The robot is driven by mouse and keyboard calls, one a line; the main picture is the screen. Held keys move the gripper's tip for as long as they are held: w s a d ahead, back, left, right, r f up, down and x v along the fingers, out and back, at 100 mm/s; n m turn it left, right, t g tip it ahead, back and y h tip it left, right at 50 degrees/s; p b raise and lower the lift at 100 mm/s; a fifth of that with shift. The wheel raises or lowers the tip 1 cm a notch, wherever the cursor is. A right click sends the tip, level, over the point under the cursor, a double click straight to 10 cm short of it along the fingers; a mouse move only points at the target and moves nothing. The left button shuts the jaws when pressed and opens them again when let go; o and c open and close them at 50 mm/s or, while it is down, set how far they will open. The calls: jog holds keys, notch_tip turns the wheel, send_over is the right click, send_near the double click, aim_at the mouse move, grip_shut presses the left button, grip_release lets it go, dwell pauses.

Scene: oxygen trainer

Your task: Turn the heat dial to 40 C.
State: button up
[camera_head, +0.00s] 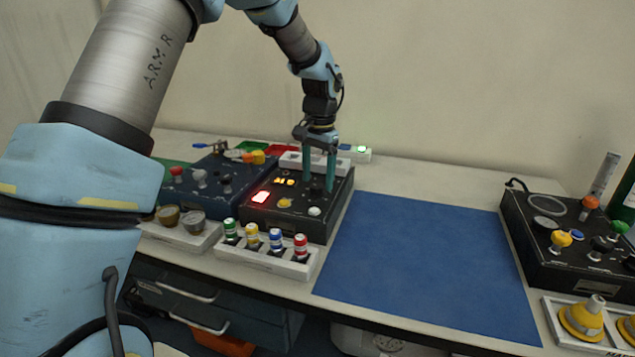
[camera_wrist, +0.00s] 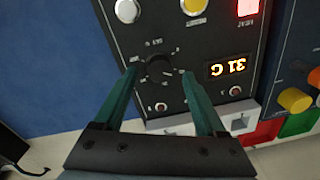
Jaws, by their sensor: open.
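The heat dial (camera_wrist: 160,69) is a dark round knob on a black control panel (camera_wrist: 205,55), seen in the wrist view. The orange display (camera_wrist: 227,68) beside it appears upside down and seems to read 31 C. My gripper (camera_wrist: 158,80) is open, with its teal fingers to either side of the dial and a gap showing around it. In the head view my gripper (camera_head: 318,186) points down over the back right of the panel (camera_head: 290,222), and its fingers partly hide the dial there. I cannot tell whether a finger touches the dial.
A rack (camera_head: 262,260) of coloured bottles stands in front. A blue panel (camera_head: 215,180) is to the left. The blue mat (camera_head: 420,255) on the right is clear.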

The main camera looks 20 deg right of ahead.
aim_at(319, 186)
notch_tip(319, 186, up, 9)
jog(key=b, duration=0.1)
jog(key=shift+s+b, duration=0.2)
jog(key=shift+b, duration=0.15)
jog(key=shift+r, duration=0.1)
jog(key=a+f+n, duration=0.2)
jog(key=a+n, duration=0.1)
jog(key=a, duration=0.7)
jog(key=a+f+n, duration=0.2)
jog(key=a, duration=0.7)
jog(key=s+a+f+n, duration=0.2)
jog(key=s+a, duration=0.3)
jog(key=a, duration=0.4)
jog(key=s+a+f+n+t, duration=0.1)
jog(key=s+a+f+n, duration=0.2)
jog(key=a, duration=0.5)
jog(key=shift+s+a+n, duration=0.35)
jog(key=shift+s+n, duration=0.25)
jog(key=shift+s, duration=0.6)
